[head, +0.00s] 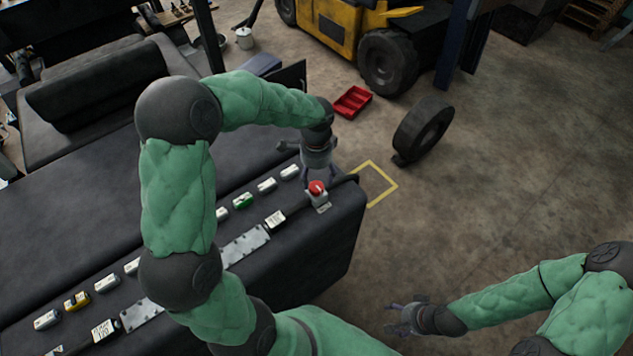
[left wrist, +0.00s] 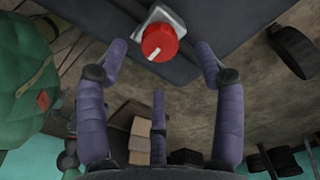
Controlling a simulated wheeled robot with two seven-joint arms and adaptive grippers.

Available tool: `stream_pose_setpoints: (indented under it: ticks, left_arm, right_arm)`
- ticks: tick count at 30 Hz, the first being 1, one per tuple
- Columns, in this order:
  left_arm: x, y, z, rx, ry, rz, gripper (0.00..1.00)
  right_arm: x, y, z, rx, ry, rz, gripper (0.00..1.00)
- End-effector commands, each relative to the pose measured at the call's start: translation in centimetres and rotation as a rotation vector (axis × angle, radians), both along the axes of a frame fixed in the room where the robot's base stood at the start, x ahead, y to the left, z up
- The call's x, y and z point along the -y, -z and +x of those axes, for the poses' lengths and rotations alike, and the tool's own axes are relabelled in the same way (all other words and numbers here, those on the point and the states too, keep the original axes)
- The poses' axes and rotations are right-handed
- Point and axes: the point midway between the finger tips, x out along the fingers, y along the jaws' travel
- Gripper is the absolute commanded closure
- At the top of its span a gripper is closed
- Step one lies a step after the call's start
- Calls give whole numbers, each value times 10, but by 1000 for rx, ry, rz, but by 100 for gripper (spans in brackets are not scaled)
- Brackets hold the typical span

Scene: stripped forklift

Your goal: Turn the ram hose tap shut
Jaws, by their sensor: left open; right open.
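The ram hose tap is a red round knob (head: 317,187) on a small pale base (head: 321,203), near the right end of the dark bench top. My left gripper (head: 312,170) is just above and behind it, pointing down. In the left wrist view the red knob (left wrist: 160,43) shows a white pointer line slanting to the lower left. The left gripper's purple fingers (left wrist: 160,52) are spread open on both sides of the knob, apart from it in that picture. A third finger shows below. My right gripper (head: 400,314) is open and empty over the floor at lower right.
A row of small fittings, one with a green band (head: 243,201) and one yellow (head: 77,301), lies along the dark bench (head: 330,245). A red tray (head: 352,102), a loose tyre (head: 423,130) and a yellow forklift (head: 335,25) stand beyond. The floor at right is clear.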

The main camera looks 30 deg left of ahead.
Motion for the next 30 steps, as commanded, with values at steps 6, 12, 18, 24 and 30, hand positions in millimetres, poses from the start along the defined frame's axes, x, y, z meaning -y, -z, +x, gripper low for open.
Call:
stream_pose_setpoints:
  ticks: [6,12,18,24,30]
  left_arm:
    - [0,-42,0,1,1,0,32]
    - [0,-65,0,-1,1,-1,32]
    - [0,-70,0,-2,2,-1,32]
    - [0,-70,0,-2,2,-1,32]
    - [0,-70,0,-2,1,-1,32]
  right_arm:
    - [0,0,0,0,0,0,32]
    - [0,0,0,0,0,0,32]
    - [0,0,0,0,0,0,32]
    - [0,0,0,0,0,0,32]
    - [0,0,0,0,0,0,32]
